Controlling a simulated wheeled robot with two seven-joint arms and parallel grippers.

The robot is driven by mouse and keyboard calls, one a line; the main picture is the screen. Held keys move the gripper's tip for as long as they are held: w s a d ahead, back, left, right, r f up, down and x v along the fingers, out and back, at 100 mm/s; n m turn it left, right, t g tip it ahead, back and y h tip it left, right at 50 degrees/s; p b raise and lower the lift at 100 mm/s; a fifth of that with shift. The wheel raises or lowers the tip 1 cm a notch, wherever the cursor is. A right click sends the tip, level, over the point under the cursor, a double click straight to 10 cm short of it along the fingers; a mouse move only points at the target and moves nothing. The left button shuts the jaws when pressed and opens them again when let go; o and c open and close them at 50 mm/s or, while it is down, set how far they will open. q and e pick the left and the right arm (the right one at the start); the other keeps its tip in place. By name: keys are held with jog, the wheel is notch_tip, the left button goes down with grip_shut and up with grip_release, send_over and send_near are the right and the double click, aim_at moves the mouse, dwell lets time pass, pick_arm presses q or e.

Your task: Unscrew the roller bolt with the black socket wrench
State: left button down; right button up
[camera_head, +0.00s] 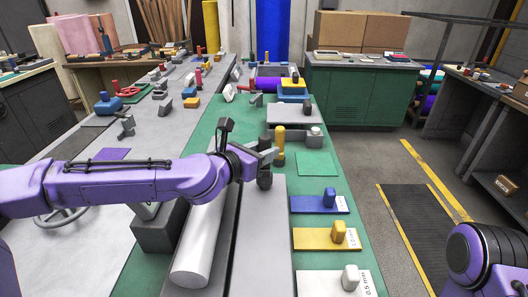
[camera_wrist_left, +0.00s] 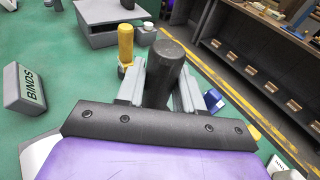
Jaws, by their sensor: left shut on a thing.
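My left gripper (camera_head: 268,158) reaches over the middle of the bench. It is shut on a dark, upright cylinder, which appears to be the black socket wrench (camera_head: 265,180). In the left wrist view the dark cylinder (camera_wrist_left: 168,68) stands between the two grey fingers (camera_wrist_left: 160,90). Its lower end is hidden there. A pale felt roller (camera_head: 200,245) lies lengthwise below and left of the gripper, partly hidden by my left arm. I cannot make out the roller bolt. My right gripper is out of view.
A yellow-handled tool (camera_head: 279,140) stands just beyond the gripper, beside a grey block (camera_head: 294,112). Blue (camera_head: 320,205), yellow (camera_head: 325,239) and white (camera_head: 330,284) plates with small blocks line the right bench edge. A block marked BINDS (camera_wrist_left: 27,90) lies left in the wrist view.

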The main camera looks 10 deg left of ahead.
aim_at(263, 138)
pick_arm(q)
jog(key=shift+r, duration=0.1)
jog(key=shift+r+p, duration=2.9)
jog(key=shift+r, duration=0.65)
jog(key=shift+f, duration=0.1)
